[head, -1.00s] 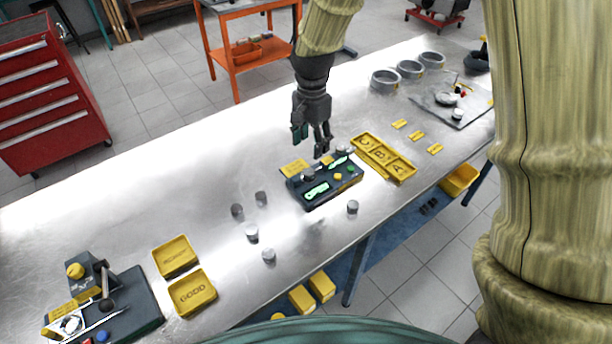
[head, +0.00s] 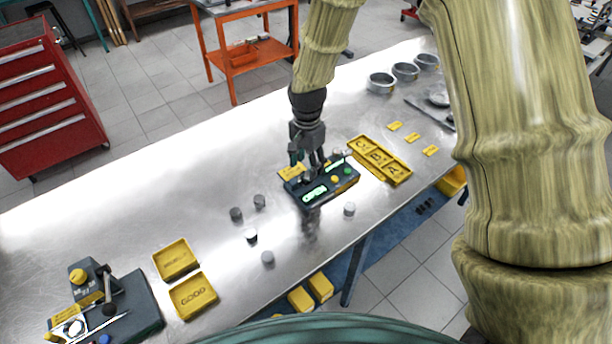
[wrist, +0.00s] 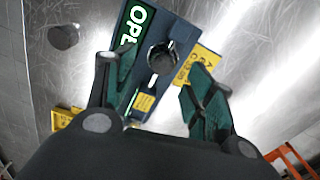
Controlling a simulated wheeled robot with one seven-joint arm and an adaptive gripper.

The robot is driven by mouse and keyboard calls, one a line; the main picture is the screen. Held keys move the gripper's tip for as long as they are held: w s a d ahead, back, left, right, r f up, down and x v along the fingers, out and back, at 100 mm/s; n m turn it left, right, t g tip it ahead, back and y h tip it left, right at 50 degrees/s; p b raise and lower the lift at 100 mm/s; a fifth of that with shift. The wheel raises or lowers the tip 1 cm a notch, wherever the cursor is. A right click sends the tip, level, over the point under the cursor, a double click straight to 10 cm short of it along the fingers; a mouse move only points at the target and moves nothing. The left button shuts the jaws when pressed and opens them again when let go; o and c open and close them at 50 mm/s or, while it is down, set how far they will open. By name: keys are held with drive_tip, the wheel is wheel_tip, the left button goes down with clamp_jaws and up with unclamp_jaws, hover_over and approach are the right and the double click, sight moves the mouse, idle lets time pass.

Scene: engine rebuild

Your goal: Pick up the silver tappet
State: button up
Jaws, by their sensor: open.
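Several small grey cylinders that look like tappets stand on the metal bench in the head view, with one alone (head: 349,209) right of the dark test block (head: 335,190) and others (head: 259,201) to its left. My gripper (head: 313,172) is low over the far side of the block. In the wrist view my gripper (wrist: 160,88) is open, its green-padded fingers spread on either side of a round silver piece (wrist: 160,57) seated on the block. That piece is apart from both pads. Another grey cylinder (wrist: 63,36) stands on the bench there. Which one is meant cannot be told.
The block has a green lit display, buttons and a yellow label (head: 292,171). A yellow tray (head: 402,178) marked C, B, A stands to the right. Two yellow bins (head: 209,303) and a dark gauge stand (head: 150,312) are at the left. The far left bench is clear.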

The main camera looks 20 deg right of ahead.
sight(306, 175)
drive_tip(key=shift+w+a+f+p, duration=0.1)
drive_tip(key=shift+w+f+p, duration=0.05)
drive_tip(key=shift+f+p, duration=0.8)
drive_tip(key=shift+f, duration=1.1)
drive_tip(key=c, duration=1.1)
